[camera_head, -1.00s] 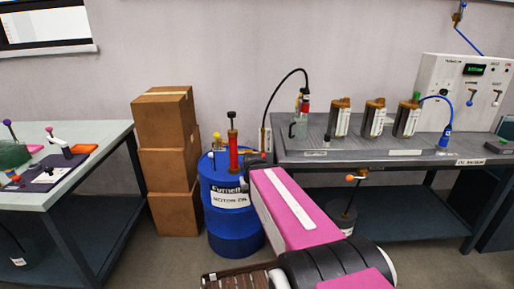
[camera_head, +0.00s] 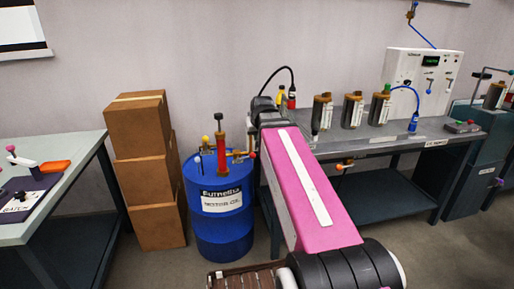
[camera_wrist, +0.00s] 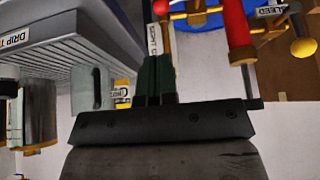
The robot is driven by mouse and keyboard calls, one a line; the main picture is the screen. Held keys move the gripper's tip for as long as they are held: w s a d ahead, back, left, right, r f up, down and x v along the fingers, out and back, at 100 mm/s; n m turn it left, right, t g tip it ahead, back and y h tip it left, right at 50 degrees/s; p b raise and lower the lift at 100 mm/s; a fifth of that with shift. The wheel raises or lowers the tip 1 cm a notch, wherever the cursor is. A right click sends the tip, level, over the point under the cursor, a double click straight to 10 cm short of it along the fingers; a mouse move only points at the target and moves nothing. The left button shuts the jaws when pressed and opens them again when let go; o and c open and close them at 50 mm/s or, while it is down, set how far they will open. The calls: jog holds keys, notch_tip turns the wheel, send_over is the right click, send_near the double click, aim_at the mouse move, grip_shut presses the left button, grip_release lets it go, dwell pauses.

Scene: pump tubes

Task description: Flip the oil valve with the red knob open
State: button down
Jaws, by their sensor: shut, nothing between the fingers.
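A small orange-red ball knob (camera_head: 253,155) shows at the right of the blue drum's top, beside my arm, in the head view. In the wrist view a red-orange ball (camera_wrist: 160,7) on a thin brass pipe is at the top edge, just beyond my fingertips. How the valve lever is turned is too small to tell. The red pump cylinder (camera_head: 221,154) stands on the blue oil drum (camera_head: 222,240); it also shows in the wrist view (camera_wrist: 237,28). My gripper (camera_wrist: 156,58) is shut and empty, with dark green fingers together; in the head view my arm hides it.
A yellow ball (camera_wrist: 303,47) is right of the pump. Stacked boxes (camera_head: 140,126) stand left of the drum. The grey workbench (camera_head: 372,142), holding several canisters, is on the right. Another orange knob (camera_head: 339,167) shows below its edge. A table (camera_head: 60,175) is at far left.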

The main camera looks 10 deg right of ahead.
aim_at(253, 154)
jog(key=x, duration=1.3)
jog(key=shift+w+f, duration=0.25)
jog(key=shift+d+f, duration=0.25)
jog(key=shift+f, duration=0.2)
jog(key=shift+d+f, duration=0.2)
jog(key=shift+f, duration=0.25)
